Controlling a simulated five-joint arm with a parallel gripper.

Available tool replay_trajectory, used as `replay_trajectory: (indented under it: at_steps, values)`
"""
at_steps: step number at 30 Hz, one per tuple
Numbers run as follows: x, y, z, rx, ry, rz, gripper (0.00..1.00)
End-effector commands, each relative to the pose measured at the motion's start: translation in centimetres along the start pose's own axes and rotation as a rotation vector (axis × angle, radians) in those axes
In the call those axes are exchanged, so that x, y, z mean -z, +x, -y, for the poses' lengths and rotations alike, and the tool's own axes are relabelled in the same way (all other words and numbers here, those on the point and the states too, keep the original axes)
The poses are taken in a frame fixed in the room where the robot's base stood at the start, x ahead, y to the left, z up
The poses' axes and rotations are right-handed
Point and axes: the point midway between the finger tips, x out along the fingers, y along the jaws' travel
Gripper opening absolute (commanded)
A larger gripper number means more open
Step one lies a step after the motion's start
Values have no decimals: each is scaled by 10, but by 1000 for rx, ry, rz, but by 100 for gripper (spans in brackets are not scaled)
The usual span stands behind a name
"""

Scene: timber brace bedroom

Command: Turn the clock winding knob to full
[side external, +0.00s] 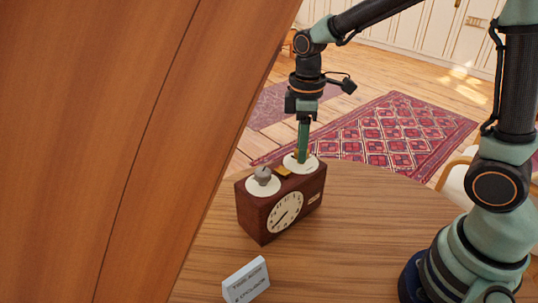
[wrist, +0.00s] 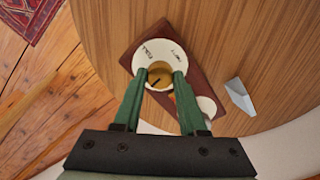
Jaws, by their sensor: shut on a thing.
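A dark reddish-brown clock (side external: 256,218) stands on a wooden table, its white dial face (side external: 285,213) on the front. On its top are two round white plates. One plate (wrist: 145,47) carries small dark lettering, partly legible, and a brass knob (wrist: 160,76) with a dark line on it. The other plate (side external: 256,188) bears a grey knob (side external: 263,173). My gripper (side external: 302,158) points straight down at the right-hand plate. In the wrist view, my green fingers (wrist: 160,74) are shut on the brass knob from both sides. They hide part of the plate.
A small pale card (side external: 245,281) stands on the table (side external: 360,225) in front of the clock. A large timber panel (side external: 120,120) fills the left of the side view. A red patterned rug (side external: 385,130) lies on the floor beyond.

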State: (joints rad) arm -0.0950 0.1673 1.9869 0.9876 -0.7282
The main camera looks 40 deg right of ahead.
Motion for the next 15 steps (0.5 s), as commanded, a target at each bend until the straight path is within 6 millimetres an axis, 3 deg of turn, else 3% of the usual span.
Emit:
replay_trajectory:
  at_steps: [15]
  values:
    - [0, -1, 0, 0, 492, -1, 0]
